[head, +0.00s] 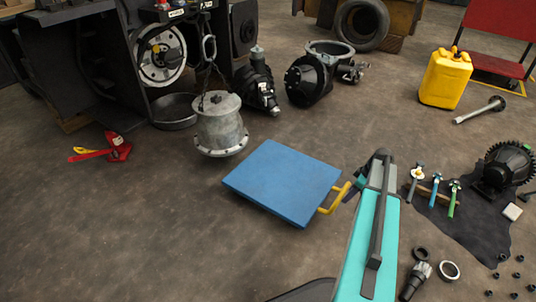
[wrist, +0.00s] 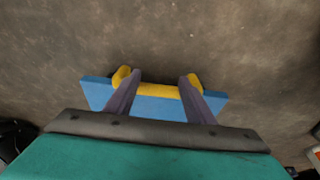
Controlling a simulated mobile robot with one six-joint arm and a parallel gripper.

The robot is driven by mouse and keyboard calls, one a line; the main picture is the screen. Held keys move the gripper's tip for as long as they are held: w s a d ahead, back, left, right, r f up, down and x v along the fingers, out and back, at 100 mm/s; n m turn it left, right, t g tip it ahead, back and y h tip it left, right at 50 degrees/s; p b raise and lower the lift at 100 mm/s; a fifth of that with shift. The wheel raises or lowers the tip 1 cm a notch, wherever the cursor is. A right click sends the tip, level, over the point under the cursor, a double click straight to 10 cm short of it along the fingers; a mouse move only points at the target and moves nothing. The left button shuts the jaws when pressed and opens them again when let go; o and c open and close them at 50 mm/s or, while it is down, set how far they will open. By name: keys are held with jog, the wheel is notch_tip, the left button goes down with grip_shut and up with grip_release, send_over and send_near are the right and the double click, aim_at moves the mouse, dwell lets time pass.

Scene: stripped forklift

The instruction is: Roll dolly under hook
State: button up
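The dolly (head: 283,182) is a flat blue platform on the floor near the middle of the head view, with a yellow handle (head: 334,199) on its right side. A grey flanged metal drum (head: 220,125) is at the dolly's upper left, below a dark chain (head: 209,50); I cannot tell whether it clears the floor. No separate hook is clear. My gripper (wrist: 160,84) is at the handle, its two dark fingers wide apart. The yellow handle (wrist: 158,91) spans the gap between them, with blue platform (wrist: 158,108) below it. Contact is unclear.
A black pan (head: 174,112) and dark machine parts (head: 310,80) stand behind. A red and yellow tool (head: 105,150) lies left. A yellow canister (head: 446,77) and a black mat with tools (head: 455,225) are at right. Floor left of the dolly is clear.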

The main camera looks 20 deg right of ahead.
jog(key=shift+w+a+r+p, duration=0.1)
jog(key=shift+w+a+p, duration=1.35)
jog(key=shift+w+a, duration=3.15)
jog(key=shift+w+a+p, duration=1.4)
jog(key=shift+w+a, duration=0.8)
jog(key=shift+w, duration=4.7)
jog(key=shift+w+a+r+p, duration=0.1)
jog(key=shift+w+a+p, duration=1.35)
jog(key=shift+w+a, duration=3.15)
jog(key=shift+s+d+p, duration=0.15)
jog(key=shift+s+d, duration=0.7)
jog(key=shift+d, duration=0.25)
jog(key=shift+s+d+p, duration=0.1)
jog(key=shift+s+d, duration=0.75)
jog(key=shift+d, duration=0.25)
jog(key=shift+s+d+p, duration=0.15)
jog(key=shift+s+d, duration=0.7)
jog(key=shift+d, duration=0.25)
